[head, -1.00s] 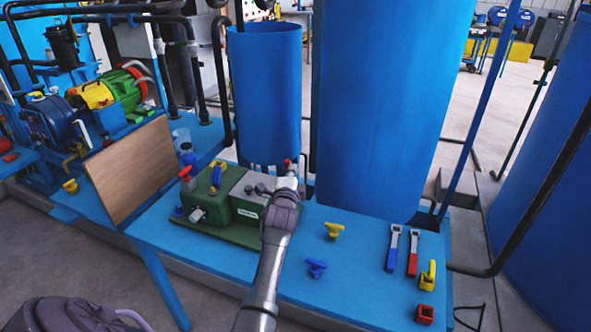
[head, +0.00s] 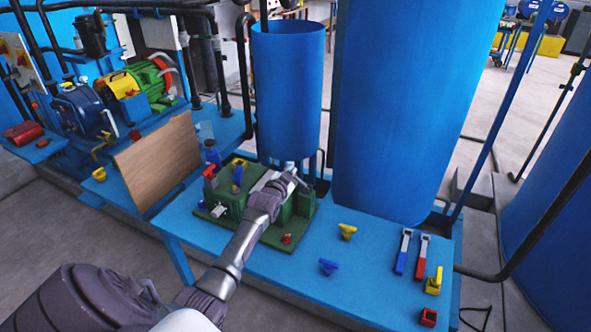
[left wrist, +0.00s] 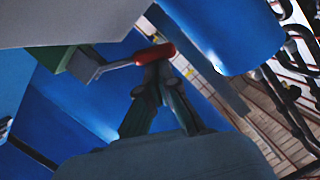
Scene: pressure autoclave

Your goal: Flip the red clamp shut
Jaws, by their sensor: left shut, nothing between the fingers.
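The red clamp handle (left wrist: 155,54) shows in the left wrist view, on a bent metal lever that reaches left to a green block (left wrist: 62,58). My left gripper (left wrist: 157,72) is shut and empty, its fingertips right at the underside of the red handle; I cannot tell if they touch. In the head view my left gripper (head: 286,180) is over the back right of the green fixture (head: 258,208) and this handle is hidden there. Another red handle (head: 210,171) stands upright at the fixture's left. My right gripper is not in view.
A wooden board (head: 158,163) stands left. Blue tanks (head: 395,110) rise close behind the fixture.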

